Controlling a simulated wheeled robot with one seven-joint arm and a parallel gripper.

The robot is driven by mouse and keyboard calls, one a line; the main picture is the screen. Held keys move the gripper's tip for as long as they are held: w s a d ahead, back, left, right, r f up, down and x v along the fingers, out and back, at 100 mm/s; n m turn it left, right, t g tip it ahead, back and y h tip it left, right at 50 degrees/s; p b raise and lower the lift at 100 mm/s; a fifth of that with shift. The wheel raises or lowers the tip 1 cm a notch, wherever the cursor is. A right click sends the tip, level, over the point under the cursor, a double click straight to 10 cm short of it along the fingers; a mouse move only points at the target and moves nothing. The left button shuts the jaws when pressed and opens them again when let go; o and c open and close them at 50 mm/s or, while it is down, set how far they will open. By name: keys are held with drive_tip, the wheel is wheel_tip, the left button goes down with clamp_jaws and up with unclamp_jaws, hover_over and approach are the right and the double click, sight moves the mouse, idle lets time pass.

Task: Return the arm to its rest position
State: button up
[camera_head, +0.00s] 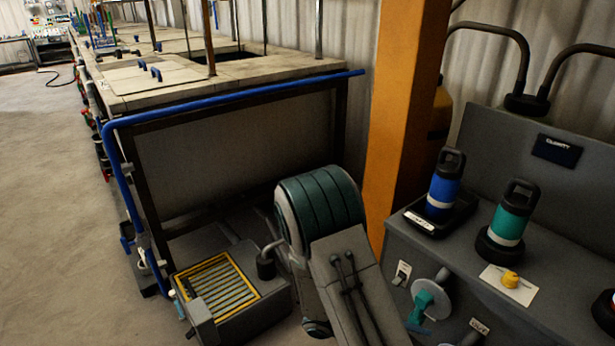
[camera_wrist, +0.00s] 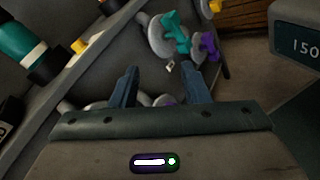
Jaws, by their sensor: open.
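My gripper (camera_wrist: 160,88) shows in the wrist view with its two dark fingers spread apart and nothing between them. It is in front of the grey cabinet face, near a teal-handled valve (camera_wrist: 174,34) and a purple-handled valve (camera_wrist: 209,43). In the head view my arm (camera_head: 345,265) extends from the bottom middle, in front of the orange post. The gripper itself is not visible in that view. I cannot tell whether a finger touches anything.
The grey cabinet (camera_head: 395,240) at right carries a blue bottle (camera_head: 442,187), a teal bottle (camera_head: 508,222) and a yellow knob (camera_head: 510,279). An orange post (camera_head: 405,110) and a long tank bench (camera_head: 150,95) stand behind. A box with a yellow-framed grate (camera_head: 258,310) is low. Open floor (camera_head: 50,220) lies left.

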drive_tip(key=s+a+r+m+t+y+p, duration=0.1)
drive_tip(key=a+r+m+t+y+p, duration=0.1)
drive_tip(key=r+y, duration=0.3)
drive_tip(key=s+a+r+m+t+y+p, duration=0.2)
drive_tip(key=a+r+m+y, duration=0.1)
drive_tip(key=r, duration=0.8)
drive_tip(key=s+a+r+m+t+y+p, duration=0.1)
drive_tip(key=a+r+m+t+y+p, duration=0.1)
drive_tip(key=r+m+y, duration=0.3)
wheel_tip(320, 180, up, 3)
drive_tip(key=y+p, duration=0.1)
drive_tip(key=y, duration=0.1)
drive_tip(key=shift+s+a+r+t+y, duration=0.15)
drive_tip(key=shift+s+a+t+y, duration=0.15)
drive_tip(key=shift+t+y, duration=0.1)
